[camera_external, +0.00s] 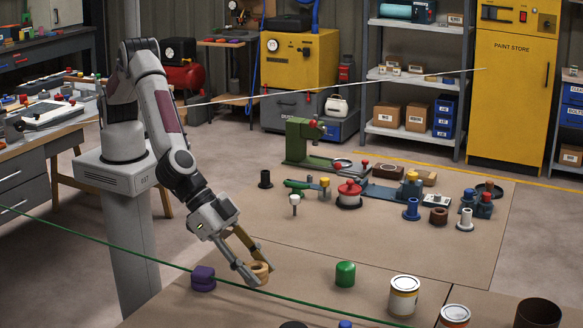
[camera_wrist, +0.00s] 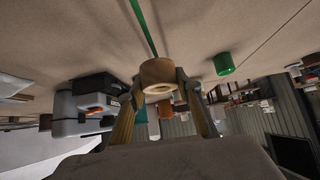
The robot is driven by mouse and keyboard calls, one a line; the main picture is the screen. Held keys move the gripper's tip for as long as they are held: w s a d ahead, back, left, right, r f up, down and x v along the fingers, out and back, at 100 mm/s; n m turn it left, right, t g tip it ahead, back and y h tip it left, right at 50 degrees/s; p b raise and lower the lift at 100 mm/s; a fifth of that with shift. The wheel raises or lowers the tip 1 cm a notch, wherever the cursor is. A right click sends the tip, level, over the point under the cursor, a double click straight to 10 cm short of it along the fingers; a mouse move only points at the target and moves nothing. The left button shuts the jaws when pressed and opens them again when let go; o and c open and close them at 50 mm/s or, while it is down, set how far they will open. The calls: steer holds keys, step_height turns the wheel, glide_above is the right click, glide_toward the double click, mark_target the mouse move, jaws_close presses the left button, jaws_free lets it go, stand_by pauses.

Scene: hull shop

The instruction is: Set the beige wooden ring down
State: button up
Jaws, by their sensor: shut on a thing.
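The beige wooden ring (camera_external: 262,270) is between the fingertips of my gripper (camera_external: 259,277) in the outside view, low over the near brown work surface (camera_external: 310,275). My gripper is shut on it. I cannot tell whether the ring touches the surface.
Paint tins (camera_external: 404,296) stand further right. A green line (camera_external: 130,245) crosses close to the ring. Tools and fittings (camera_external: 349,194) crowd the brown area behind.

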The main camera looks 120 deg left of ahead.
steer(key=shift+f, duration=1)
steer(key=shift+f, duration=1.85)
steer(key=shift+f, duration=0.15)
steer(key=o, duration=1.2)
steer(key=shift+v, duration=6.1)
